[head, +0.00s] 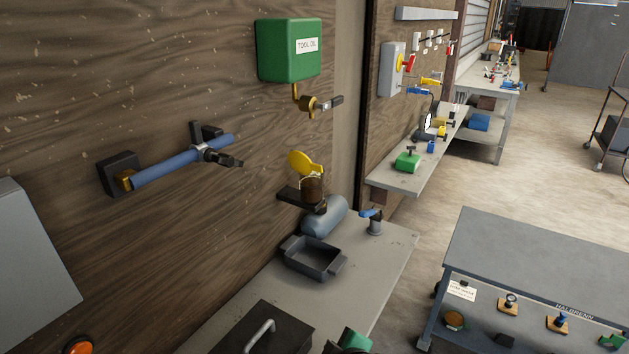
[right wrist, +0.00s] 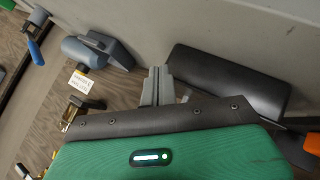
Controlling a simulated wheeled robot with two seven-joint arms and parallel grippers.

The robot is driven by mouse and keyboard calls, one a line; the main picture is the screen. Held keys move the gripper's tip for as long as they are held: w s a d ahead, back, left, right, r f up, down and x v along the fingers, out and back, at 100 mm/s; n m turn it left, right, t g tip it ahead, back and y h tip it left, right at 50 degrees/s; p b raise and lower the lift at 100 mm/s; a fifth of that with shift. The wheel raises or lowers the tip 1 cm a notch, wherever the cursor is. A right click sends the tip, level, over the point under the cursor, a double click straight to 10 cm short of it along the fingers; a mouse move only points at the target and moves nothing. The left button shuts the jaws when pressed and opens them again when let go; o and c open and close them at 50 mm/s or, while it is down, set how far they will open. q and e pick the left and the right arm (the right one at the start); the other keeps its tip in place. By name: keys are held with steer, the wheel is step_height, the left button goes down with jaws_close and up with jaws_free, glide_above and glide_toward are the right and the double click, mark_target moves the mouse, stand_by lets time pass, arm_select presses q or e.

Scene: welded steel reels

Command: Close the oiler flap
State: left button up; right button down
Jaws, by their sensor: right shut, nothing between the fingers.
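The oiler stands on a dark bracket (head: 288,194) on the wooden wall in the head view. Its brown cup (head: 313,189) has a yellow flap (head: 304,162) that stands raised above the cup, so the flap is open. My right gripper shows in the right wrist view, its grey fingers (right wrist: 157,88) together and empty, in front of a green housing. A green and black part at the bottom edge of the head view looks like my right wrist, below and apart from the oiler. I cannot make out the flap in the right wrist view. My left gripper is not in view.
A green tool oil box (head: 289,50) and a brass tap (head: 312,104) are above the oiler. A blue pipe (head: 175,162) juts from the wall to its left. Below are a grey cylinder (head: 324,217), a dark tray (head: 312,260) and a blue-handled fitting (head: 374,224) on the bench.

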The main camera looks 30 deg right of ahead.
steer(key=w+d+r+n+t+h, duration=0.2)
steer(key=w+r+n+t, duration=0.35)
steer(key=w+r, duration=0.6)
steer(key=n+t+h, duration=0.2)
steer(key=n+t, duration=0.2)
glide_toward(313, 167)
steer(key=s+a+f, duration=0.2)
steer(key=s+a, duration=0.2)
steer(key=s, duration=0.2)
steer(key=p+x, duration=0.1)
steer(key=x, duration=0.3)
steer(key=d+p+x, duration=0.1)
steer(key=p+x, duration=0.1)
steer(key=x, duration=0.2)
steer(key=d+p+x, duration=0.1)
steer(key=p+x, duration=0.1)
steer(key=x, duration=0.2)
steer(key=shift+r, duration=0.35)
steer(key=shift+w+d, duration=0.1)
steer(key=shift+d, duration=0.15)
steer(key=shift+w, duration=0.15)
